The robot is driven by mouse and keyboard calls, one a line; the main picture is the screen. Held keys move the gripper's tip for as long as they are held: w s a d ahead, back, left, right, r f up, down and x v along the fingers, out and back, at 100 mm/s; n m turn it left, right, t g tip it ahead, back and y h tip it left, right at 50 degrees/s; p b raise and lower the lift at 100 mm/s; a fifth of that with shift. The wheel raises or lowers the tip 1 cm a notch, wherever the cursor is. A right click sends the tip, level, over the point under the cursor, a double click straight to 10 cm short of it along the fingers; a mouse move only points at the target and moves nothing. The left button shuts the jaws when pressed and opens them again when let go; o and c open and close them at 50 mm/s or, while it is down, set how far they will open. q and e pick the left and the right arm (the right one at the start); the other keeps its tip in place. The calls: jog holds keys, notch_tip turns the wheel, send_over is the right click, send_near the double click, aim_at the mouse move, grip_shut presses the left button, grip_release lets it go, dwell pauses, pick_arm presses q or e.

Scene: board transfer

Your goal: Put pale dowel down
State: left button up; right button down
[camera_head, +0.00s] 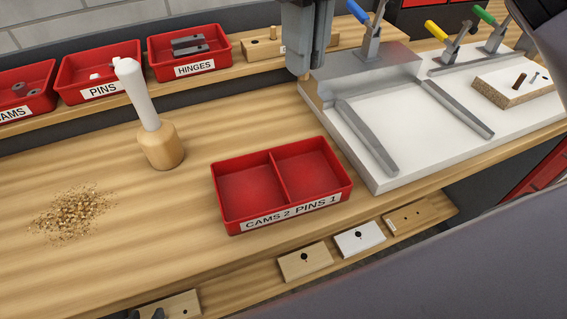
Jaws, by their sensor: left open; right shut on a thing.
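The red PINS bin (82,96) at the back left holds a few small pale pieces.
A wooden-headed mallet (160,147) with a white handle stands left of the tray, beyond a sawdust pile (72,212). A white fixture plate (410,130) with clamps lies at right. Dark shapes at the bottom left are unclear. A grey surface covers the lower right.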

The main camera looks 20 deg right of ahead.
jog(key=b, duration=0.2)
send_over(298, 183)
notch_tip(298, 183, down, 14)
jog(key=shift+r, duration=0.1)
jog(key=shift+f, duration=2.45)
jog(key=shift+f, duration=0.1)
jog(key=c, duration=1.6)
grip_release()
jog(key=shift+f+b, duration=0.1)
jog(key=shift+b, duration=0.25)
jog(key=shift+c, duration=0.2)
jog(key=shift+o, duration=0.8)
